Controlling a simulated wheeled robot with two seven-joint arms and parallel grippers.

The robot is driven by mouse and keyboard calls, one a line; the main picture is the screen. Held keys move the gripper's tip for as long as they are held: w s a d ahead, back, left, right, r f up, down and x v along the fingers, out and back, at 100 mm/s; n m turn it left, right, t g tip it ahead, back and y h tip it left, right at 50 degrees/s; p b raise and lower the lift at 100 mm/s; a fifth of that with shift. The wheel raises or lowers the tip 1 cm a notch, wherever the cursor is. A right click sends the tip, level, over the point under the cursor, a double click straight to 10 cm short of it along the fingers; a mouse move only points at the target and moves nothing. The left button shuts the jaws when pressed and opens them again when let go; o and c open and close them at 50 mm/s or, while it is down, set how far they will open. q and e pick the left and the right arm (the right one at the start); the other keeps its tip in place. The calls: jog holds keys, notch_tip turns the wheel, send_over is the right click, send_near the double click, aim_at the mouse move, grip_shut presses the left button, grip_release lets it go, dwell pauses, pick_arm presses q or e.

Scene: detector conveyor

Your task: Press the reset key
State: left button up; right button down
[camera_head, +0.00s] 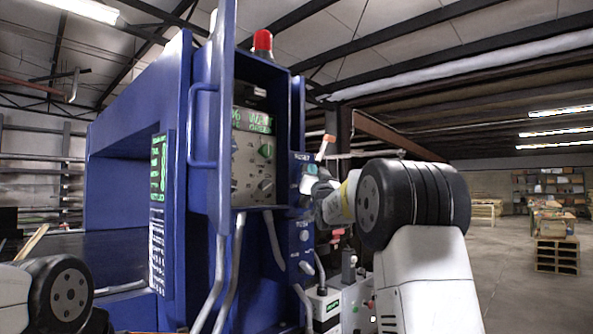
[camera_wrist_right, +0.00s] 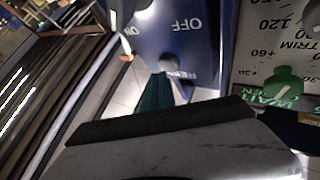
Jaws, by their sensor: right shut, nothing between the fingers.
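The blue detector cabinet (camera_head: 265,270) stands in the middle of the head view. Its narrow side panel carries the RESET label (camera_head: 302,157), with a small teal patch just below it; I cannot tell whether this is the key or part of my gripper. My right gripper (camera_head: 308,184) is at this panel, close to the label, and partly hides that spot. In the right wrist view, the fingers (camera_wrist_right: 163,90) are shut and empty. They point at a round grey knob (camera_wrist_right: 169,63) beside upside-down lettering on the blue panel. Contact cannot be told. My left gripper is out of view.
An open blue door with a handle (camera_head: 192,125) stands left of the dial panel (camera_head: 247,170). A red beacon (camera_head: 263,40) is on top. Lower knobs (camera_head: 304,236) sit below my right gripper. A pallet stack (camera_head: 555,250) stands far right, with open floor before it.

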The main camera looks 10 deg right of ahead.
jog(key=shift+s+d, duration=0.2)
jog(key=shift+s, duration=0.05)
jog(key=shift+s+d, duration=0.75)
jog(key=shift+s, duration=0.25)
jog(key=shift+s+d, duration=0.75)
jog(key=shift+s, duration=0.25)
jog(key=s+a+f+n+g, duration=0.1)
jog(key=s+a+f+g, duration=0.2)
jog(key=s+f, duration=0.8)
jog(key=s+a+f+n+g+y, duration=0.1)
jog(key=s+a+f+g, duration=0.1)
jog(key=s+f+g, duration=0.6)
jog(key=s+a+f+n+g+y, duration=0.1)
jog(key=s+a+f+g, duration=0.2)
jog(key=s+f, duration=1.3)
jog(key=s+g, duration=0.3)
jog(key=s, duration=0.4)
jog(key=shift+a+f, duration=0.25)
jog(key=shift+a, duration=0.05)
